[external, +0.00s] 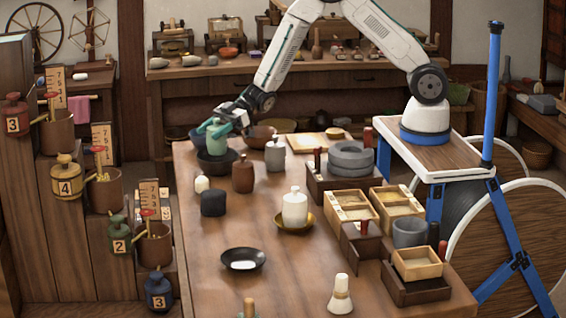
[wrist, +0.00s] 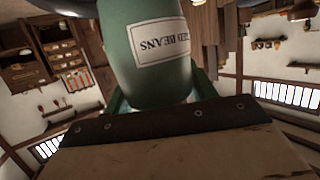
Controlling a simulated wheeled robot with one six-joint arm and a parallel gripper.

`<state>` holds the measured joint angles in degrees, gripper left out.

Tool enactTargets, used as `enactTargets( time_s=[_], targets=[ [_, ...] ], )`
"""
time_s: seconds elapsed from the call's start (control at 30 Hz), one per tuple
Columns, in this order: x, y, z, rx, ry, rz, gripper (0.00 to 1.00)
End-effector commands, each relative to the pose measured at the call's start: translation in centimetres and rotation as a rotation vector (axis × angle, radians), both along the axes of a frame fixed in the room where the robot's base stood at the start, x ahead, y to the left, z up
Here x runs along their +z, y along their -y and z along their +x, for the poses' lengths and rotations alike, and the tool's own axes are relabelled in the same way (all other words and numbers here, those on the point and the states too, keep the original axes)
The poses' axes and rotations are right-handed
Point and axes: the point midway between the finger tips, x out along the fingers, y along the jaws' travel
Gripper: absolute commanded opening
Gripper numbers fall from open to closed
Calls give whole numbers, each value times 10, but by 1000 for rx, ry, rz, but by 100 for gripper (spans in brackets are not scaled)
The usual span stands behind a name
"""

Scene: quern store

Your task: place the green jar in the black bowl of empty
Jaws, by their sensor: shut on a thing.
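The green jar (external: 216,142) is upright in my gripper (external: 223,128), at the far left of the long table. In the wrist view the green jar (wrist: 150,75) fills the top middle, with a pale label ending in "ED BEANS", between the teal fingers. A black bowl (external: 215,168) is directly under the jar. The jar's foot meets the bowl's rim in the picture; I cannot tell if it touches the bottom. Another dark bowl (external: 197,137) is partly hidden behind the gripper. A black bowl with white contents (external: 243,262) stands nearer the front.
A brown bottle (external: 243,175), a grey jar (external: 275,156) and a reddish-brown bowl (external: 260,135) stand close to the right.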

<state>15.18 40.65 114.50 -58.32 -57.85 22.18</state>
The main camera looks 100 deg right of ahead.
Motion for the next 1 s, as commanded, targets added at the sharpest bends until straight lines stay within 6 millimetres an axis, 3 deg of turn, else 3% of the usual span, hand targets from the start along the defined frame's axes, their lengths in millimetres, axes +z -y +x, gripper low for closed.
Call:
enactTargets(
  time_s=[0.47, 0.87, 0.9, 0.93, 1.0],
  targets=[
    [-53, 0, 0, -1, 0, 0, 22],
    [-58, 0, 1, -1, 2, -2, 22],
    [-58, 0, 1, -1, 1, -2, 67],
    [-58, 0, 0, -1, 1, -2, 75],
    [-58, 0, 0, 0, 1, -2, 78]
  ],
)
